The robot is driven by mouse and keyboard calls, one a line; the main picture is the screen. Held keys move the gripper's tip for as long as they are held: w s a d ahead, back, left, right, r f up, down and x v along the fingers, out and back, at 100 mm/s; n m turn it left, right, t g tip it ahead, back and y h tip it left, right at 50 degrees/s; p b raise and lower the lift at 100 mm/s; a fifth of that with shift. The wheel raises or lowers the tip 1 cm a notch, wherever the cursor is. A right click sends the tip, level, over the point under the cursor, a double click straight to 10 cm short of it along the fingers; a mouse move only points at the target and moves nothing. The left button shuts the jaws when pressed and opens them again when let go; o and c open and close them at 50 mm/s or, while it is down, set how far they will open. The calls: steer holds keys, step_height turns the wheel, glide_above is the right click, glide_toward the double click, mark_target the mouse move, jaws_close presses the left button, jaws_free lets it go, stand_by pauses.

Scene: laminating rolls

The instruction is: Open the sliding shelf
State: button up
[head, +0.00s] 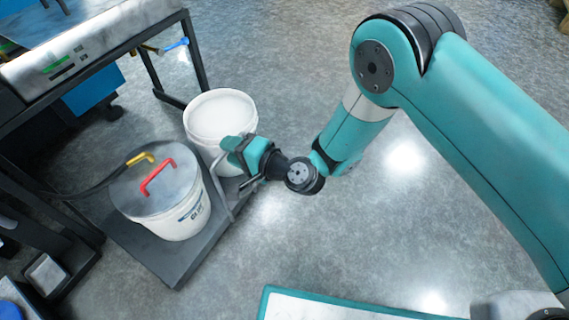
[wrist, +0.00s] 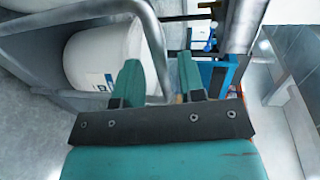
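The sliding shelf (head: 172,268) is a low dark platform under the bench at the left of the head view. It carries two white buckets. A grey metal bar handle (head: 226,208) stands at its right edge; it also shows in the wrist view (wrist: 153,42). My gripper (head: 240,152) is at this handle, beside the rear bucket. In the wrist view, the teal fingers of my gripper (wrist: 160,65) are apart, with the lower part of the bar between them. Gaps show beside the bar, so it does not look clamped.
The front bucket (head: 180,215) has a grey lid with a red handle (head: 158,177) and a yellow fitting (head: 141,158) with a dark hose. The rear bucket (head: 219,112) shows a pale top. The bench frame (head: 168,50) stands behind. The floor to the right is clear.

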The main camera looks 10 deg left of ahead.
steer(key=b+v, duration=1.5)
steer(key=b, duration=0.1)
steer(key=shift+d+r, duration=0.2)
steer(key=shift+d, duration=0.15)
steer(key=shift+s, duration=0.15)
steer(key=s+d+r+n+g+h+p, duration=0.1)
steer(key=s+d+r+n+g+p, duration=0.15)
steer(key=r+n+p, duration=0.55)
steer(key=s+d+r+n+g+h+p, duration=0.1)
steer(key=s+r+g+p, duration=0.2)
steer(key=r+p, duration=0.55)
steer(key=s+d+r+n+h+p, duration=0.15)
steer(key=d+r+h+p, duration=0.25)
steer(key=d+r+p, duration=0.5)
steer(key=s+d+r+h+p, duration=0.2)
steer(key=d+r+h+p, duration=0.4)
steer(key=r, duration=0.6)
step_height(320, 180, up, 35)
steer(key=d+y+p, duration=0.1)
steer(key=p, duration=3.3)
steer(key=shift+s, duration=0.2)
